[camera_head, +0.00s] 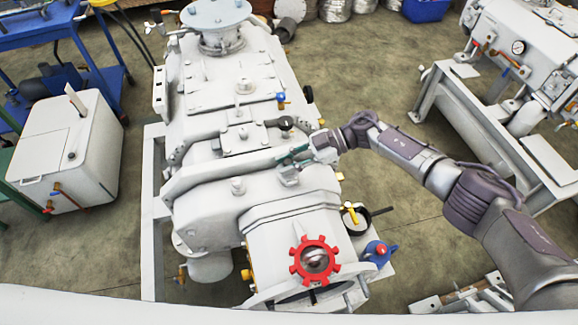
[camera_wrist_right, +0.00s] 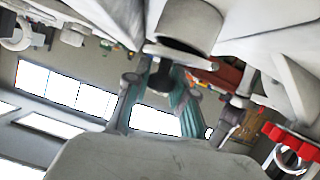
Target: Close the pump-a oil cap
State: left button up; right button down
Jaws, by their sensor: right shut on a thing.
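The large white pump (camera_head: 235,75) fills the middle of the head view. My right gripper (camera_head: 290,158) reaches in from the right to a small fitting on the pump's top right side. In the right wrist view its teal fingers (camera_wrist_right: 160,100) are shut around a small dark cap-like part (camera_wrist_right: 160,77), which sits below a pale grey collar. I take this part for the oil cap, but the head view hides most of it behind the fingers. I cannot tell how far it is screwed in. My left gripper is not in view.
A red handwheel (camera_head: 314,260) is at the pump's near end. Yellow-handled valves (camera_head: 351,213) and a black knob (camera_head: 286,123) stick out near my arm. A second white machine (camera_head: 520,50) stands right, a white box (camera_head: 70,150) left. Floor between the machines is mostly clear.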

jog(key=shift+w+f+m+g+b, duration=0.2)
jog(key=shift+f+m+g+b, duration=0.15)
jog(key=shift+m+b, duration=0.2)
jog(key=c, duration=1)
grip_release()
jog(key=v, duration=1.2)
jog(key=shift+a+r, duration=0.15)
jog(key=shift+r, duration=0.05)
